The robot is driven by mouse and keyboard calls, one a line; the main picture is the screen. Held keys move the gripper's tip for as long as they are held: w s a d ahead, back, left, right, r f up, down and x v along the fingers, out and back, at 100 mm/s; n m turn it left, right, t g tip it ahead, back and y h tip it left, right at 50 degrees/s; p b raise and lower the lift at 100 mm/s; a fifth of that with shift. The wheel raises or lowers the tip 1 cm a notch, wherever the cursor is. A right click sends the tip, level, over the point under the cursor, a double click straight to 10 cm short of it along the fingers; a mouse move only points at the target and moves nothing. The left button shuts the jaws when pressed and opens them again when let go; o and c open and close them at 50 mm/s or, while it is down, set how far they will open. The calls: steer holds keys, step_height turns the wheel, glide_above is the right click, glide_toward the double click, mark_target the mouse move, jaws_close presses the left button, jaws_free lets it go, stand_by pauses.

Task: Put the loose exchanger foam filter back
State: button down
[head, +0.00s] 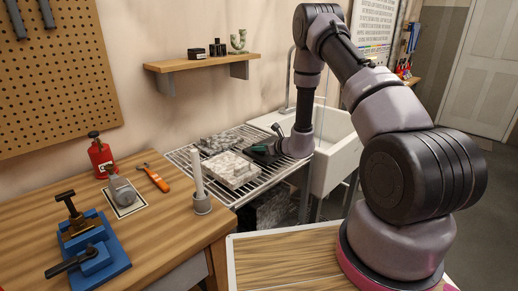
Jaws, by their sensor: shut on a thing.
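My gripper (258,149) is low over the right part of the wire rack, beside the sink. It is shut at a dark, flat piece (265,159), with a small teal part showing at the fingers. I cannot tell for sure whether the dark piece is the loose foam filter, and my wrist hides part of it. A pale grey, mottled block (232,169) lies on the rack just left of my gripper, and a darker grey, mottled block (220,142) lies behind it.
The wire rack (183,158) spans between the wooden workbench (165,215) and the white sink (338,150).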

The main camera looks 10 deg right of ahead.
steer(key=c, duration=0.8)
jaws_free()
steer(key=shift+f, duration=0.1)
